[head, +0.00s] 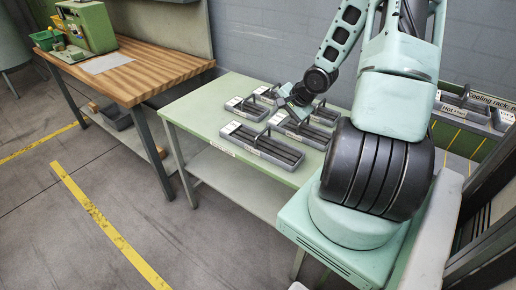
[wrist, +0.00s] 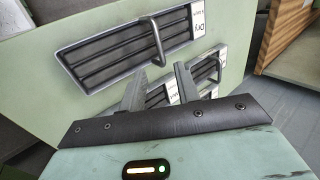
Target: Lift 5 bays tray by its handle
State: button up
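Several grey slotted trays with upright handles stand on the green table (head: 205,95). The nearest is a long tray with parallel bays (head: 262,146), a white end label and a raised handle. I cannot tell for certain which is the 5 bays tray. My gripper (head: 297,101) hangs over the group, beyond the nearest tray. In the wrist view my gripper (wrist: 160,85) has its fingers apart, with another tray (wrist: 160,96) below and partly hidden by them.
Other trays (head: 246,108) stand close around, leaving little room between them. A wooden bench (head: 135,72) with a green machine (head: 88,27) is at left. A cooling rack (head: 470,110) stands at right. The table's left end is clear.

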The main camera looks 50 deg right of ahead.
aim_at(264, 131)
jog(key=b+x, duration=0.1)
jog(key=x, duration=0.5)
jog(key=shift+f+b, duration=0.1)
jog(key=shift+b, duration=0.25)
jog(key=shift+b+x, duration=0.35)
jog(key=shift+x, duration=2.35)
jog(key=shift+a, duration=0.1)
grip_shut()
